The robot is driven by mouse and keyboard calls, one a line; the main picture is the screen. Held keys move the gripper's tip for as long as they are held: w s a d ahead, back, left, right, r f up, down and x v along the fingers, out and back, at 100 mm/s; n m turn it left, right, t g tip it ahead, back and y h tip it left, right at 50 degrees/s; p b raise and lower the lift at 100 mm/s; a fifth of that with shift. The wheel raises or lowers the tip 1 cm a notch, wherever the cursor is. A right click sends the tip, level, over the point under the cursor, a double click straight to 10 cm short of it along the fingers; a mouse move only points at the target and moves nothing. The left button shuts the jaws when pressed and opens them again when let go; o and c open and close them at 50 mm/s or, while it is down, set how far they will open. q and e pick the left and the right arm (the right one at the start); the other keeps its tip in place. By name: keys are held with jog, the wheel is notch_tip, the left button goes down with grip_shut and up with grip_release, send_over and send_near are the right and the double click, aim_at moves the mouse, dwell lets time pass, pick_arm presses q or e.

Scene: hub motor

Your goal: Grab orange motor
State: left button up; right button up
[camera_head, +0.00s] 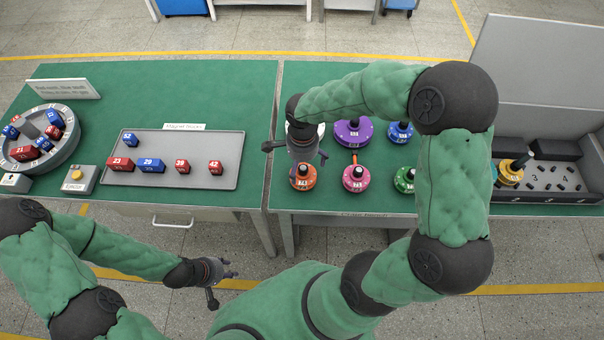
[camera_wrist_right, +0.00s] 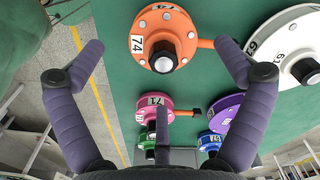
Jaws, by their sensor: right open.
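The orange motor (camera_head: 303,177), a round disc with a dark shaft, stands near the front edge of the right green table. In the right wrist view the orange motor (camera_wrist_right: 178,22) shows label 74 and lies between the spread fingertips, beyond them. My right gripper (camera_head: 296,153) is open and empty, above and just behind the orange motor. In its wrist view the right gripper's fingers (camera_wrist_right: 165,55) are wide apart, touching nothing visible. My left gripper (camera_head: 224,282) is open and empty, in front of the tables, away from the motors.
Close by stand a pink motor (camera_head: 355,179), a purple motor (camera_head: 349,133), a blue motor (camera_head: 400,133), a green motor (camera_head: 402,180) and a partly hidden white motor (camera_wrist_right: 290,45). A yellow motor (camera_head: 508,175) is at the right tray. A grey tray (camera_head: 225,150) holds several small blocks.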

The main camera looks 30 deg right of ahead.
aim_at(304, 174)
notch_tip(304, 174, down, 2)
jog(key=shift+w+d+f+b, duration=0.15)
jog(key=shift+f+b, duration=0.4)
jog(key=shift+f, duration=0.75)
jog(key=shift+d+f+b, duration=0.15)
jog(key=shift+f+b, duration=0.35)
jog(key=shift+f, duration=0.8)
jog(key=shift+r, duration=0.1)
jog(key=c, duration=1.6)
